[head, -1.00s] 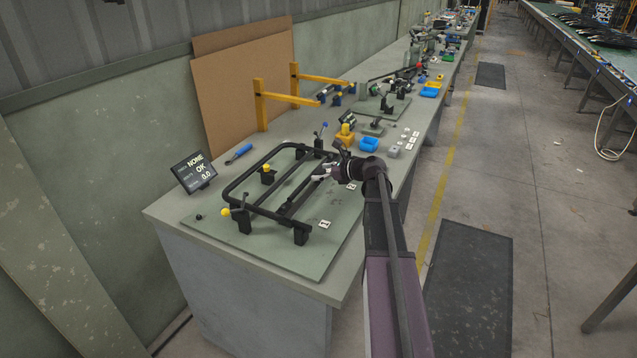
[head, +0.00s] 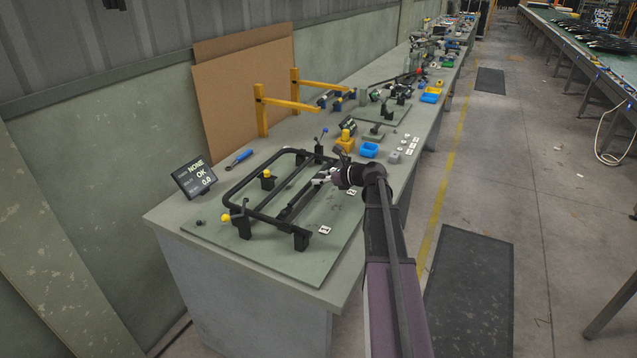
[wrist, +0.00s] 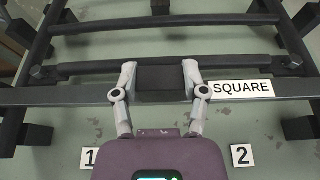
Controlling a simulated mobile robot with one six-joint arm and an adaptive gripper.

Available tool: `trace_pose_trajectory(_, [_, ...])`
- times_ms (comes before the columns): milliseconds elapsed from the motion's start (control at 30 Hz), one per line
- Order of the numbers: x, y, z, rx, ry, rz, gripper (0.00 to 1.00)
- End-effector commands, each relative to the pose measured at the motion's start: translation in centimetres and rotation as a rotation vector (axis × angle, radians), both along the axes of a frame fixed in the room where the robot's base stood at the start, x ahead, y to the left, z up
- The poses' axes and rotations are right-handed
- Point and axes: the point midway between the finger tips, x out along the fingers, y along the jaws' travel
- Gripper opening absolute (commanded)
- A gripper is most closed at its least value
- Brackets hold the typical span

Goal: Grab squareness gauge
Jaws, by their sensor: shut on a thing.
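The squareness gauge (wrist: 67,95) is a long, thin dark bar crossing the wrist view, with a dark block (wrist: 160,84) at its middle. A white label reading SQUARE (wrist: 241,89) shows over the bar. My gripper (wrist: 160,89) has one light grey finger on each side of the block and is shut on it. In the head view my gripper (head: 322,178) is over the right side of the black tube frame (head: 237,187). The gauge is hard to tell from the frame's dark bars there.
The frame lies on a green board (head: 262,254) with holders and number labels.

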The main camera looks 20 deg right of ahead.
Motion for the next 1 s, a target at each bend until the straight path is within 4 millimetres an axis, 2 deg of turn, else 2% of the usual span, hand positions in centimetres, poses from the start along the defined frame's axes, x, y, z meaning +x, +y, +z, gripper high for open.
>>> trace_pose_trajectory(267, [0.0,0.0,0.9,0.0,0.0,0.0,0.0])
trace_pose_trajectory(667, [0.0,-0.1,3.9,0.0,0.0,-0.001,0.0])
trace_pose_trajectory(1000, [-6.2,-3.7,4.3,0.001,0.0,-0.004,0.0])
